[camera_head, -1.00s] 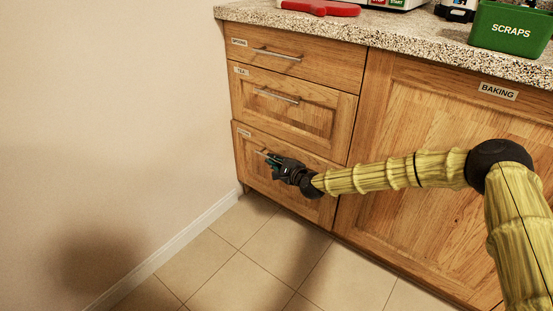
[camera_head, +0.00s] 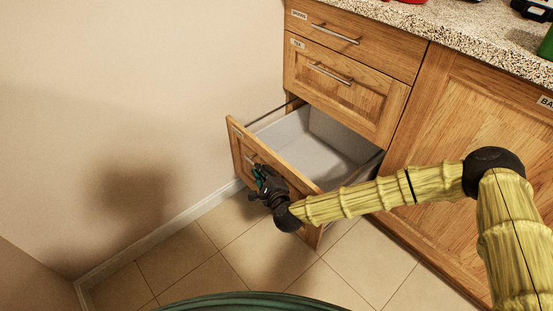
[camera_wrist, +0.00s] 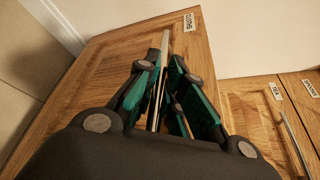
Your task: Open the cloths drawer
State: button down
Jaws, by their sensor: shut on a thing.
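The cloths drawer (camera_head: 240,148) is the bottom drawer of the wooden cabinet. It stands pulled well out, and its pale grey inside (camera_head: 300,143) looks empty in the part that shows. Its label (camera_wrist: 189,22) reads "CLOTHS" in the wrist view. My gripper (camera_head: 262,176) is at the drawer's front, with its teal-padded fingers shut around the bar handle (camera_wrist: 165,45). The fingers also show in the wrist view (camera_wrist: 170,95), on both sides of the metal bar. Part of the handle is hidden by the fingers.
Two shut drawers are above: the middle one (camera_head: 322,95) labelled "TEA" and the top one (camera_head: 390,48). A shut cabinet door (camera_head: 450,120) is to the right. A wall (camera_head: 120,100) with a white baseboard runs close on the left. The tiled floor (camera_head: 210,260) in front is clear.

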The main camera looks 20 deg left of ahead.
jog(key=shift+s+a, duration=0.25)
jog(key=shift+s, duration=0.35)
jog(key=shift+s+a, duration=0.25)
jog(key=shift+s, duration=0.3)
jog(key=c, duration=1.8)
grip_release()
jog(key=v, duration=1.2)
